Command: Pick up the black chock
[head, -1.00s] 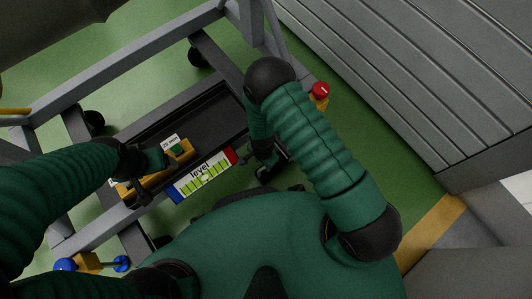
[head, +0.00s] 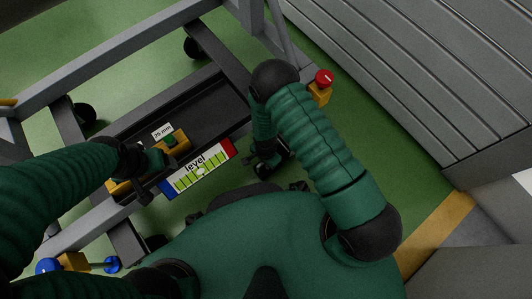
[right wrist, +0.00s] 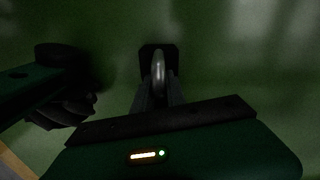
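My right gripper (head: 270,163) points down near the floor beside the cart. In the right wrist view, a small black block with a pale metal loop (right wrist: 158,65), which looks like the black chock, lies straight ahead. The loop is in line with the gap between my right fingers (right wrist: 159,92). Whether they touch or close on it is too dark to tell. In the head view my arm and gripper hide most of that spot. My left gripper (head: 150,170) is at a yellow piece (head: 178,143) on the cart's tray; its grip is unclear.
The grey wheeled cart (head: 110,68) has a dark tray (head: 215,100) and a coloured "level" strip (head: 198,170). A red knob (head: 324,77) is on the cart's right, blue knobs (head: 47,266) at lower left. Grey slatted panels (head: 420,80) stand right. Green floor is clear between.

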